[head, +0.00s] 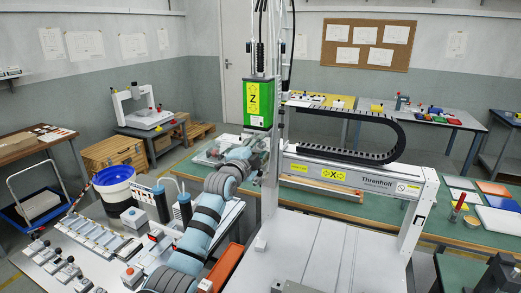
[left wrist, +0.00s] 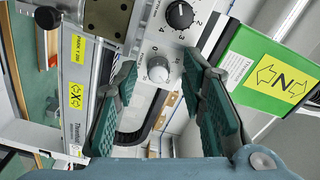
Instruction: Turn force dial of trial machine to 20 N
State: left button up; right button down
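A silver-white knob (left wrist: 158,69) sits on a light grey panel in the left wrist view. Printed numbers around it are small, with what looks like 0, 10 and 30; its pointer setting is not clear. A black dial (left wrist: 181,14) with numbers such as 2, 3 and 4 is above it. My left gripper (left wrist: 160,64) is open, with one finger on each side of the silver knob and visible gaps between. In the head view my left gripper (head: 259,150) is at the gantry below the green Z unit (head: 258,103). The knob cannot be made out there. My right gripper is not seen.
The gantry's X beam (head: 325,172) and black cable chain (head: 385,125) run to the right of my left gripper. The green Z housing (left wrist: 275,65) is close on the right in the wrist view.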

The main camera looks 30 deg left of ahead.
pick_arm(q)
jog(key=shift+s+f, duration=0.1)
jog(key=shift+s, duration=0.05)
jog(key=s, duration=1.1)
jog(key=shift+s+d, duration=0.35)
jog(key=shift+s, duration=0.05)
jog(key=shift+w, duration=0.1)
jog(key=w+n, duration=0.3)
jog(key=w, duration=0.1)
jog(key=w+n+p, duration=0.1)
jog(key=w+n, duration=0.3)
jog(key=w+n+p, duration=0.1)
jog(key=w+n, duration=0.3)
jog(key=shift+a, duration=0.25)
